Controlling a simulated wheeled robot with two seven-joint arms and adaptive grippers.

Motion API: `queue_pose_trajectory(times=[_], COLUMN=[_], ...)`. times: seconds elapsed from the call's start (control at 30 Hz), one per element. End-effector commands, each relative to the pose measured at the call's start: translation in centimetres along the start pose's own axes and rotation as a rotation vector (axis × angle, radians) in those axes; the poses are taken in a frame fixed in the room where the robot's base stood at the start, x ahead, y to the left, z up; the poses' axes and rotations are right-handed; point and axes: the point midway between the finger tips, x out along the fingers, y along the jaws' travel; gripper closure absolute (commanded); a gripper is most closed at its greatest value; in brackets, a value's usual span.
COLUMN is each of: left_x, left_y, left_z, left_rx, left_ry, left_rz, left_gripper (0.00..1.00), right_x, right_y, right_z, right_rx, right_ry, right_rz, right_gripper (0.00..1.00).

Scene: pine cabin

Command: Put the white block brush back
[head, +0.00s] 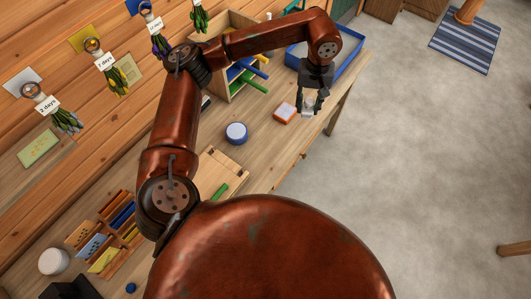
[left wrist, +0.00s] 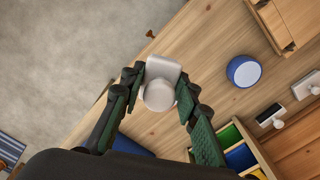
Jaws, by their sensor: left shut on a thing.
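The white block brush (head: 307,107) is between the fingers of my left gripper (head: 309,103), near the front edge of the workbench (head: 268,135). In the left wrist view, my left gripper (left wrist: 160,92) is shut on the brush (left wrist: 160,94), with a finger on each side; its pale rectangular body and round knob show. I cannot tell whether the brush touches the bench. My right gripper is in neither view.
A blue-sided round tub (head: 236,133) stands further left. A wooden rack with coloured bars (head: 245,75) and a blue tray (head: 350,51) stand behind. Bare bench lies between the tub and front edge.

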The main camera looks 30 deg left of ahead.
Motion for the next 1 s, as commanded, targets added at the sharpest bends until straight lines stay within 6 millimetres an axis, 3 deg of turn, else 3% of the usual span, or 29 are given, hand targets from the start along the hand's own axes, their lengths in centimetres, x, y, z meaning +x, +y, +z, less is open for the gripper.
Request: queue_pose_trajectory(times=[0.1, 0.3, 0.6, 0.8, 1.0], left_x=[2.5, 6.0, 9.9, 10.8, 12.2], left_y=[-0.1, -0.1, -0.2, -0.4, -3.1], left_z=[2.2, 5.8, 11.2, 12.6, 11.1], left_rx=[-0.159, -0.45, -0.904, -1.05, -1.075], left_ry=[-0.005, -0.004, -0.003, -0.001, 0.0], left_rz=[0.001, 0.002, 0.003, 0.003, -0.003], left_gripper=[0.94, 0.94, 0.94, 0.94, 0.94], right_x=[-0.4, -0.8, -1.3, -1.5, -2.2], right_y=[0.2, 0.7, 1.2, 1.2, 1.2], right_z=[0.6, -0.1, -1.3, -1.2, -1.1], right_rx=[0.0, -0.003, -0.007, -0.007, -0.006], right_ry=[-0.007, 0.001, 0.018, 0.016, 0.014], right_rz=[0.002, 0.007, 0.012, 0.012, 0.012], right_gripper=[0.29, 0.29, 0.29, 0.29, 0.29])
